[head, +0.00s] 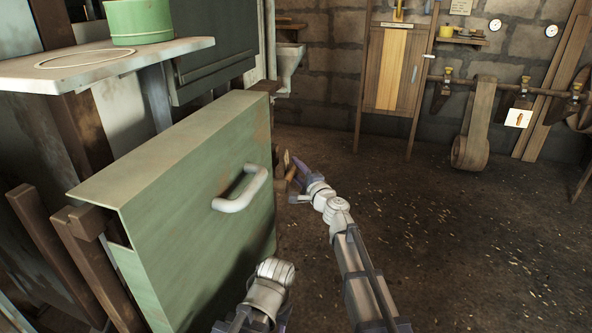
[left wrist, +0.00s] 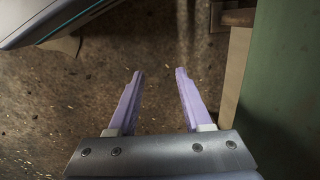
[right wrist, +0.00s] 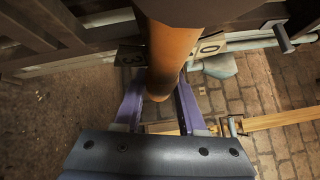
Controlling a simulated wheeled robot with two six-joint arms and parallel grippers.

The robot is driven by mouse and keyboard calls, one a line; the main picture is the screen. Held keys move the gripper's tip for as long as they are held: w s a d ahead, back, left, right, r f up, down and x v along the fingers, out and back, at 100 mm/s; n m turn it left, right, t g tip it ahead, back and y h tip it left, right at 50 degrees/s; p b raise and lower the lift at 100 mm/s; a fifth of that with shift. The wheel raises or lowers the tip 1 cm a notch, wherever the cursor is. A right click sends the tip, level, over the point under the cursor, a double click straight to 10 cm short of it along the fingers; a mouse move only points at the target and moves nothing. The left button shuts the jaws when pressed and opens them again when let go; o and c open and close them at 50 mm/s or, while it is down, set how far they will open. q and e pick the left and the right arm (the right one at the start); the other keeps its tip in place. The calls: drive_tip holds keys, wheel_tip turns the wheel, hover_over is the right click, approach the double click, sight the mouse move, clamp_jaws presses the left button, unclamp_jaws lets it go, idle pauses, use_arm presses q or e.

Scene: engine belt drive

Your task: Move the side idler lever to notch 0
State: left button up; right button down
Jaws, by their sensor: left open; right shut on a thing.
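The side idler lever's round orange-brown handle (right wrist: 172,55) fills the upper middle of the right wrist view. My right gripper (right wrist: 160,88) is shut on it, with one purple finger on each side. A plate marked 0 (right wrist: 211,46) is to the right of the handle, and a plate marked 3 (right wrist: 130,56) is to its left. In the head view my right gripper (head: 297,168) reaches to the far side of the green panel; the lever is mostly hidden there. My left gripper (left wrist: 159,72) is open and empty above the floor.
A green panel (head: 180,200) with a white handle (head: 241,189) stands left of my right arm. A pale shelf (head: 110,62) holds a green drum (head: 137,22). A hanging belt (head: 475,120) is by the back wall. The floor (head: 440,230) at right is clear.

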drive_tip(key=shift+r+n+t+y+b, duration=0.35)
drive_tip(key=shift+r+n+t+y, duration=0.35)
drive_tip(key=shift+r+n, duration=0.75)
drive_tip(key=shift+s+r+n+t+y, duration=0.15)
drive_tip(key=shift+r+n+t+y, duration=0.2)
drive_tip(key=shift+r+n, duration=0.35)
drive_tip(key=shift+s+r+n+t+y, duration=0.2)
drive_tip(key=shift+r+n+y, duration=0.25)
drive_tip(key=shift+r, duration=0.4)
drive_tip(key=c, duration=0.5)
unclamp_jaws()
drive_tip(key=shift+a, duration=0.1)
drive_tip(key=b+v, duration=0.3)
drive_tip(key=v, duration=0.4)
drive_tip(key=shift+s+d, duration=0.2)
drive_tip(key=shift+s, duration=0.05)
drive_tip(key=shift+f, duration=0.15)
